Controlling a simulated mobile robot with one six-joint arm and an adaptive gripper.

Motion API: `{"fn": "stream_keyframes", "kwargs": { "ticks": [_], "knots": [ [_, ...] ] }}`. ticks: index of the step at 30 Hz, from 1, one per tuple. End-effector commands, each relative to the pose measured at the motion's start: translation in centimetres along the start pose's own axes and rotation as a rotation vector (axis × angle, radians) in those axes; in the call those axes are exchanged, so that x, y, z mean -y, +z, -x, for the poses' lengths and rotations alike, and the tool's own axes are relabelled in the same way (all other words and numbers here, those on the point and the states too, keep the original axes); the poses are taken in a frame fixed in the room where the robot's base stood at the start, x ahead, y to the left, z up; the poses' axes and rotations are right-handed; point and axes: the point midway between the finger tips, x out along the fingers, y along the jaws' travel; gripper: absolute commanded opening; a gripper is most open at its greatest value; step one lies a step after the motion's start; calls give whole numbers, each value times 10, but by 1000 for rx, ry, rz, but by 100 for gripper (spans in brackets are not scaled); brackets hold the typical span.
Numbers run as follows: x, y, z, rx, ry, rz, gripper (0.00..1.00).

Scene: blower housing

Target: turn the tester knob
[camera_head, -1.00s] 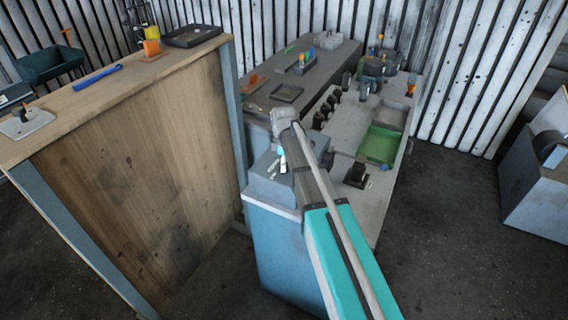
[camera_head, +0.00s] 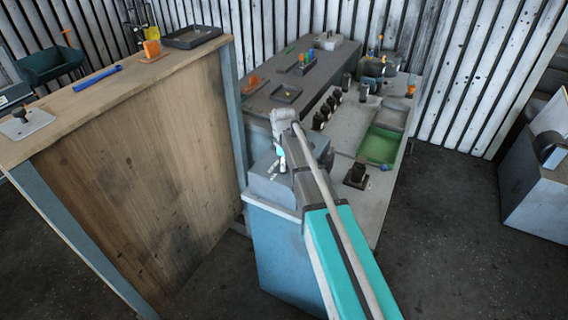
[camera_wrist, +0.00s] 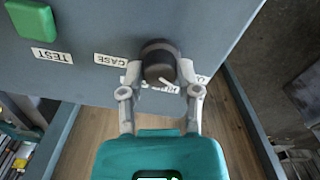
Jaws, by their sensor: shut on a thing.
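The black tester knob (camera_wrist: 158,52) sticks out of the grey tester panel (camera_wrist: 90,25) in the wrist view. A pale pointer mark shows at its lower edge, slanting down to the right. My gripper (camera_wrist: 160,76) is shut on the knob, one finger on each side. Labels reading TEST (camera_wrist: 52,56) and CASE (camera_wrist: 110,60) lie left of the knob; other labels are partly hidden by the fingers. A green button (camera_wrist: 31,19) sits at upper left. In the head view the tester box (camera_head: 262,186) stands at the bench's near end; the knob cannot be made out there.
A grey bench with a green tray (camera_head: 378,146) and a row of dark parts (camera_head: 328,108) extends behind the tester. A wooden-topped bench (camera_head: 120,72) stands at left, separated by a narrow gap. Open floor (camera_head: 450,230) lies to the right.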

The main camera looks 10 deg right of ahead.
Motion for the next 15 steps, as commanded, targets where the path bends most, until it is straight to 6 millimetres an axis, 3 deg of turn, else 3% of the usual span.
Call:
{"fn": "stream_keyframes", "kwargs": {
  "ticks": [15],
  "knots": [
    [0,0,0,0,0,-386,0]
  ]
}}
